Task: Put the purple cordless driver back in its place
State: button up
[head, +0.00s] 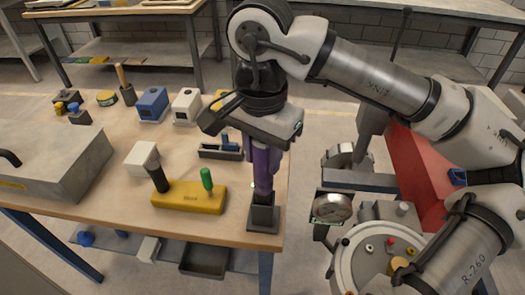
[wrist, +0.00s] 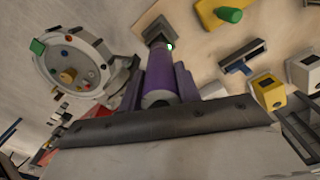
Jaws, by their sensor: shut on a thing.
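The purple cordless driver (head: 263,170) hangs upright below my gripper (head: 262,150), which is shut on it. The driver's lower end meets the top of a dark square holder (head: 263,217) at the table's front right corner. I cannot tell how far it reaches into the holder. In the wrist view the purple driver (wrist: 180,62) lies between the fingers of my gripper (wrist: 160,80) and points at the dark holder (wrist: 158,32). The gripper's fingers hide part of the driver.
A yellow block (head: 188,198) with a green and a black handle stands left of the holder. A dark tray (head: 221,152) lies behind it. Blue (head: 152,103) and white (head: 186,105) boxes stand farther back. A round apparatus with a gauge (head: 332,207) stands right of the table.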

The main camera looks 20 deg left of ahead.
jog(key=shift+f+b, duration=1.15)
jog(key=shift+f, duration=0.1)
jog(key=o, duration=1.6)
jog(key=shift+r+p, duration=2.65)
jog(key=shift+r, duration=1.4)
